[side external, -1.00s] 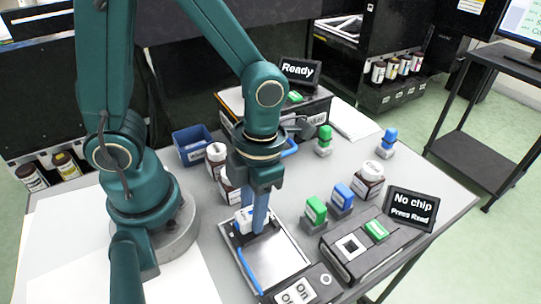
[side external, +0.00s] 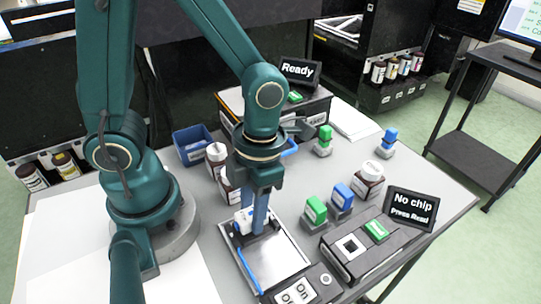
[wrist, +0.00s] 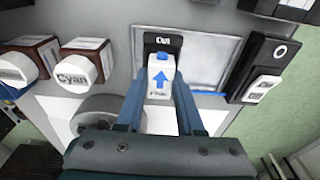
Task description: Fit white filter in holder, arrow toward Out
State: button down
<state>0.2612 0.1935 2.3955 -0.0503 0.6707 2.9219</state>
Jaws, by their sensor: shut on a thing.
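The white filter (wrist: 160,80) has a blue arrow and a blue end. In the wrist view its arrow points up the picture, toward the black holder end with a white label (wrist: 163,41). The label looks like "Out", but is small. My gripper (wrist: 163,88) is shut on the filter, one blue finger on each side. In the side view the filter (side external: 243,219) is low over the holder end of the metal tray (side external: 285,252), partly hidden by my gripper (side external: 257,222). I cannot tell whether it is fully seated.
A white-capped Cyan bottle (wrist: 75,72) and another bottle (wrist: 25,60) stand left in the wrist view. A switch box (wrist: 265,70) stands right of the tray. Green (side external: 315,210) and blue (side external: 341,195) stamp-like blocks stand nearby. A blue bin (side external: 193,146) is behind.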

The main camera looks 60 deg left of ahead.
jog(key=shift+f, duration=0.65)
dwell(1.1)
jog(key=c, duration=0.6)
grip_release()
jog(key=c, duration=0.3)
jog(key=shift+o, duration=1.2)
jog(key=shift+o, duration=0.3)
jog(key=shift+r, duration=3.55)
